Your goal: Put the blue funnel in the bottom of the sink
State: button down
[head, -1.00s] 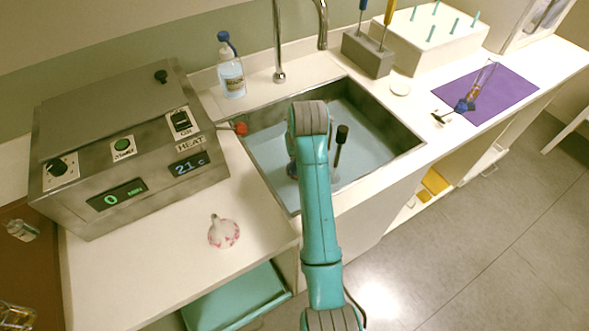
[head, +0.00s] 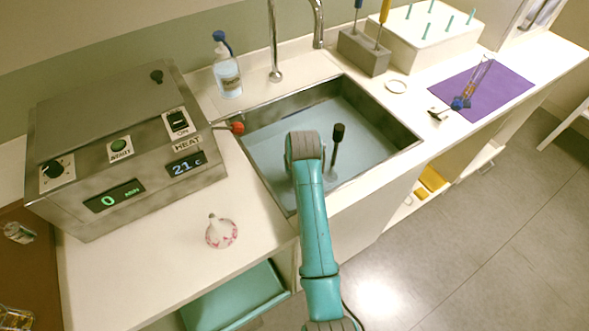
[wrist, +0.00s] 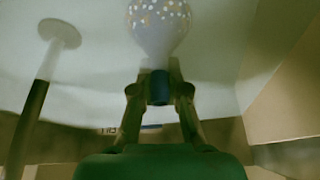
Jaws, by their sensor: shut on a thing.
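In the wrist view, my gripper (wrist: 160,90) is shut on a short blue piece (wrist: 160,88). A pale lilac, spotted, rounded body (wrist: 158,28) widens beyond it and looks joined to it. I cannot tell whether this is the blue funnel. In the head view, my arm reaches over the front of the sink (head: 405,150) and hides the gripper and what it holds. The sink's pale floor shows around the arm.
A tap (head: 275,50) rises behind. A heater (head: 120,160) stands further left.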

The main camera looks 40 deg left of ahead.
jog(key=c, duration=1.2)
grip_release()
jog(key=v, duration=1.2)
jog(key=shift+w, duration=0.1)
